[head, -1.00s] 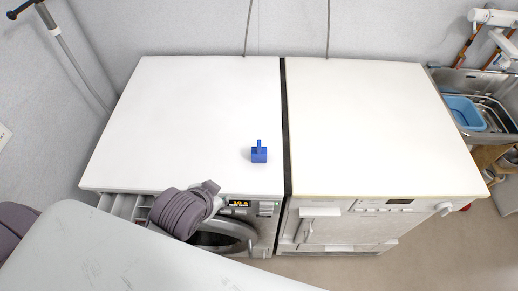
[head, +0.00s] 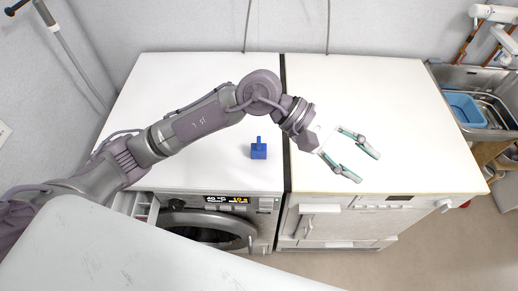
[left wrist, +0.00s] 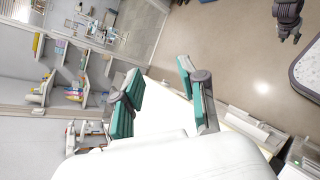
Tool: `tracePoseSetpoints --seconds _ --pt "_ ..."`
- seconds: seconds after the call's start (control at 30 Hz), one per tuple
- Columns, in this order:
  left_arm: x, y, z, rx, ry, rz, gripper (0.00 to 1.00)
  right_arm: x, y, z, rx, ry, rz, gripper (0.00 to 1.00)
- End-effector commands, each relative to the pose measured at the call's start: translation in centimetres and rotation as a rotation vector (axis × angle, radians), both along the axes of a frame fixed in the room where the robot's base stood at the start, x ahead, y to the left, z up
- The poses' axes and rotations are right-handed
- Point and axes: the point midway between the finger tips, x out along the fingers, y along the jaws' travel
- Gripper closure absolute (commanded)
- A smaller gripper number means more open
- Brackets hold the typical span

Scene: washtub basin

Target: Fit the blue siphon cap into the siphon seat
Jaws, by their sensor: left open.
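The blue siphon cap (head: 258,151), a small block with an upright stem, stands on the left white top near the dark gap. My left arm reaches across from the left, behind the cap. My left gripper (head: 367,167) is open and empty above the right white top, right of the cap and apart from it. Its teal-padded fingers also show spread apart in the left wrist view (left wrist: 160,84), with nothing between them. An open drawer (head: 143,206) shows at the left washer's front, partly hidden by my arm. I cannot make out the siphon seat.
The left top (head: 205,80) and right top (head: 400,100) are otherwise bare, with a dark gap between them. The washer's round door (head: 205,228) is below the front edge. A sink with a blue basin (head: 464,108) is at the far right.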

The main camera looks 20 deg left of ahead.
Motion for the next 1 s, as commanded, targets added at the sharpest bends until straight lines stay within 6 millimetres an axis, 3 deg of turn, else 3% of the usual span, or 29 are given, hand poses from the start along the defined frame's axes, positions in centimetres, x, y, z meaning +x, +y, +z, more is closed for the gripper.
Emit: tracePoseSetpoints --seconds 0.03,0.13,0.2,0.3,0.4,0.53,0.8,1.0 --pt "1.8 2.4 -2.5 0.198 -0.152 -0.055 0.58 0.0 0.0 0.0 0.000 0.000 0.000 0.60" --pt "5.2 8.3 -5.9 0.563 -0.365 -0.163 0.58 0.0 0.0 0.0 0.000 0.000 0.000 0.60" --pt "7.5 12.6 -6.6 0.781 -0.452 -0.218 0.58 0.0 0.0 0.0 0.000 0.000 0.000 0.60" --pt "9.7 17.4 -6.3 1.006 -0.509 -0.270 0.58 0.0 0.0 0.0 0.000 0.000 0.000 0.60" --pt "10.7 20.2 -5.7 1.130 -0.526 -0.298 0.58 0.0 0.0 0.0 0.000 0.000 -0.001 0.60" --pt "11.0 21.1 -6.5 1.171 -0.523 -0.310 0.58 0.0 0.0 0.5 0.000 0.000 -0.001 0.60" --pt "11.6 21.3 -11.6 1.167 -0.521 -0.310 0.58 0.0 0.0 2.1 0.000 0.000 -0.001 0.60" --pt "12.0 21.4 -13.8 1.165 -0.525 -0.308 0.58 0.0 0.1 2.5 0.002 0.000 -0.002 0.60"
